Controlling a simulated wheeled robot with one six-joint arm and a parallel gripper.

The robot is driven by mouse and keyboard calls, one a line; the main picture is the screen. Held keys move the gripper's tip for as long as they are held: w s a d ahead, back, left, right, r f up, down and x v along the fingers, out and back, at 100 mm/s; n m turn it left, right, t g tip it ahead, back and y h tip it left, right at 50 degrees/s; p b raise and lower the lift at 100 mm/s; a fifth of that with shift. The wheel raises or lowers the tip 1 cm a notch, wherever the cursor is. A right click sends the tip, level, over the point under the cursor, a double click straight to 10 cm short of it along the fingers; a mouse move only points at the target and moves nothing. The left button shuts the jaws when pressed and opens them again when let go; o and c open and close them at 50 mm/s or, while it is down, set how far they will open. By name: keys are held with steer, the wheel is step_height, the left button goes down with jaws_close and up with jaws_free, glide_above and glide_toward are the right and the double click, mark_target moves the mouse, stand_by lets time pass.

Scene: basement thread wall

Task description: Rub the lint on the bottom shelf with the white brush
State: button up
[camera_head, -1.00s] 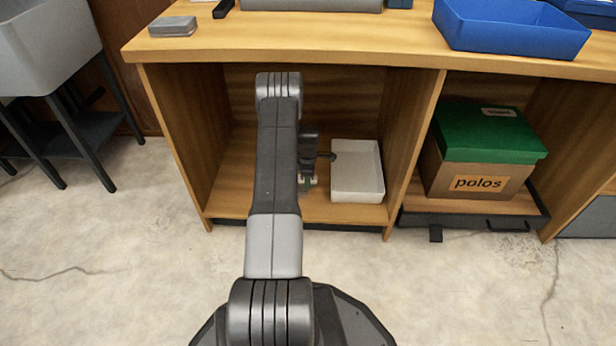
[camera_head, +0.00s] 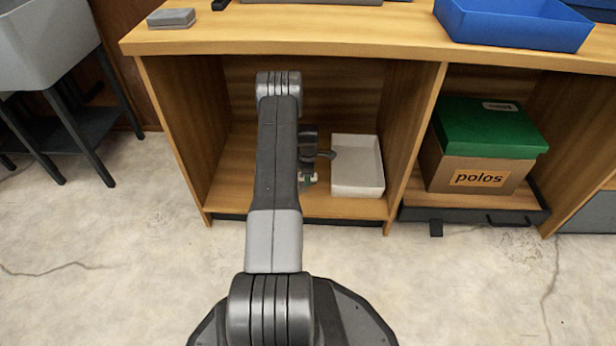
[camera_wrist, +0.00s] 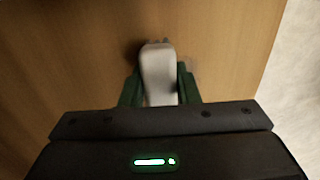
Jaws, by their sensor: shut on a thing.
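The white brush (camera_wrist: 158,72) is held between the green fingers of my gripper (camera_wrist: 160,88) in the wrist view. Its far end is over the wooden bottom shelf (camera_wrist: 75,50), with a dark shadow beside it. I cannot tell for sure whether it touches the wood. A small dark patch shows at the brush's tip; I cannot make out whether it is lint. In the head view my arm reaches into the open bay, over the bottom shelf (camera_head: 235,190), and hides part of it. My gripper (camera_head: 308,180) shows small just right of the arm.
A white tray (camera_head: 357,188) stands on the bottom shelf right of my gripper, close to it. The bay's wooden side walls stand at left and right. A box with a green lid (camera_head: 488,128), labelled "polos", sits in the neighbouring bay. A blue bin (camera_head: 510,25) is on the top.

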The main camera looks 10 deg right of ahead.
steer(key=shift+f, duration=0.85)
